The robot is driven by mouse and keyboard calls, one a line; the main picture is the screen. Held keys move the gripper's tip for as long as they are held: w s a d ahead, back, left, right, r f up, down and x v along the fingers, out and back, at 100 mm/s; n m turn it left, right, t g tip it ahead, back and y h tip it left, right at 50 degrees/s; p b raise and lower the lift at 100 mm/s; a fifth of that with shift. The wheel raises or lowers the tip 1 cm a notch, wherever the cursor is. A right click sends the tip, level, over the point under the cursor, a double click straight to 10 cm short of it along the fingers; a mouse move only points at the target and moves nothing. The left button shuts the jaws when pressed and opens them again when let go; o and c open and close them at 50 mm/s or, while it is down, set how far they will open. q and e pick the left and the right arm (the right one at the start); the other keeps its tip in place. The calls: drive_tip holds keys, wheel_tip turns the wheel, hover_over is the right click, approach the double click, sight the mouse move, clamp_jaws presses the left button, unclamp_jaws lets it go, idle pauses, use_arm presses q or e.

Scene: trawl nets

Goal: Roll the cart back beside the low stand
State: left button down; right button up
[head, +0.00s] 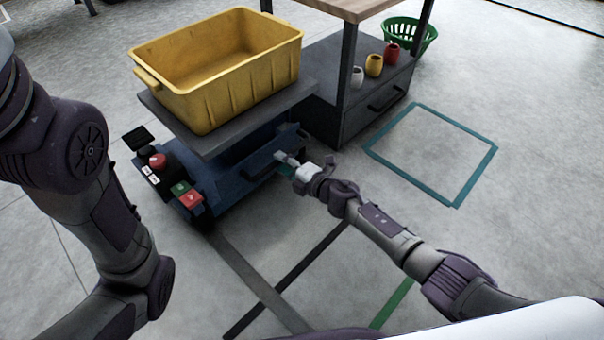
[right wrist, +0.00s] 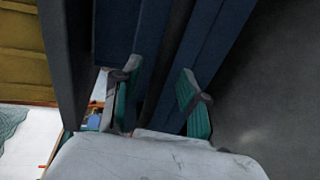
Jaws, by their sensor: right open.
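The blue cart (head: 240,180) has a grey top plate (head: 215,145) that carries a yellow bin (head: 220,85). A control panel with red and green buttons (head: 186,195) sits at its left end. The low stand (head: 362,112), dark grey with a drawer handle, is right beside the cart's far right end. My right gripper (head: 284,160) is at the cart's near side, close to a dark handle (head: 262,170). In the right wrist view its teal-padded fingers (right wrist: 158,98) are apart, with dark and blue cart surfaces beyond them. Whether they touch the cart I cannot tell. My left gripper is out of view.
White, yellow and red cups (head: 374,65) stand on the low stand, under a wooden tabletop (head: 355,8). A green basket (head: 409,36) is behind. A teal square (head: 455,206) marks bare floor at right. Dark, grey and green floor stripes lie in front of the cart.

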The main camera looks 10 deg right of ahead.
drive_tip(key=v, duration=0.8)
drive_tip(key=shift+s+d, duration=0.2)
drive_tip(key=shift+s, duration=0.15)
